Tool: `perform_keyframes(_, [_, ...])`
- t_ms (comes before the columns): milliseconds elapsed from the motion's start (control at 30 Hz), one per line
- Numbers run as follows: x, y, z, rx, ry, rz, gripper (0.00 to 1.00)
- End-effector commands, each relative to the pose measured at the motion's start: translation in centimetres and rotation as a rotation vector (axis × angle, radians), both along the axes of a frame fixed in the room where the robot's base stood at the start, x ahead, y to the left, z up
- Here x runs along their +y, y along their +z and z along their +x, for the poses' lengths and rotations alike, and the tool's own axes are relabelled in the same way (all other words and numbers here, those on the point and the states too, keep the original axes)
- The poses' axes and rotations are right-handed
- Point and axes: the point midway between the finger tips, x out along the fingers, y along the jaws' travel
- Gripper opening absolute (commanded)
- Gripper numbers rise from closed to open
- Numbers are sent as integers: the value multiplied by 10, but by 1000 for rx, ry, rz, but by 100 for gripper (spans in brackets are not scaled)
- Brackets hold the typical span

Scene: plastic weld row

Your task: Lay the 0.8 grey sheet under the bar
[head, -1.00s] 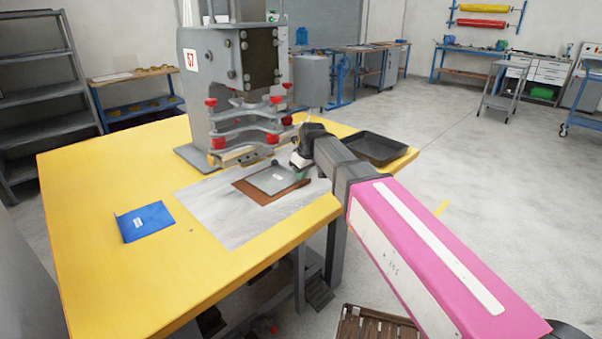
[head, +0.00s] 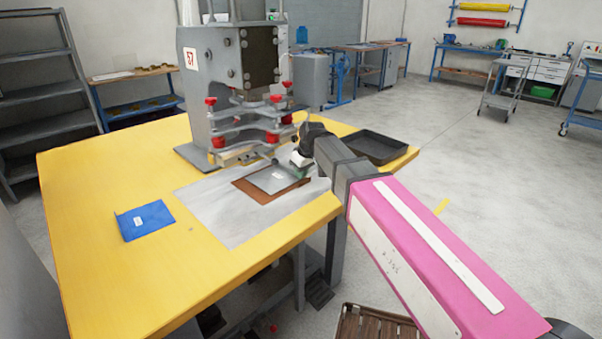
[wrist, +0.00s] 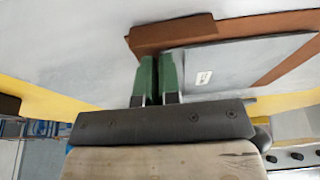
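The grey sheet (head: 270,183) with a small white label lies flat on a brown sheet (head: 289,195) on the table in front of the press. In the wrist view the grey sheet (wrist: 235,68) is right of my fingers, with the brown sheet (wrist: 200,33) showing along its edges. My gripper (wrist: 158,78) has two green fingertips with a narrow gap between them, and no sheet shows in that gap. In the head view my gripper (head: 298,161) is at the sheet's far right edge; contact is unclear. The bar (head: 238,155) is low on the press, behind the sheet.
The press (head: 205,95) with red knobs stands at the table's back. A blue folder-like piece (head: 146,221) lies on the left of the yellow table (head: 85,220). A black tray (head: 375,148) is to the right. The front and left of the table are mostly clear.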

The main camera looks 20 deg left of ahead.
Motion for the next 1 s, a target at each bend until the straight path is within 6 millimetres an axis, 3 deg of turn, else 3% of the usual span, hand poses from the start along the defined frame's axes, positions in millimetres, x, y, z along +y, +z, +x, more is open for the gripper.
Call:
perform_keyframes(400, [0,-2,0,0,0,0,0])
perform_keyframes(500, [0,-2,0,0,0,0,33])
perform_keyframes(1000, [0,3,0,-1,0,0,34])
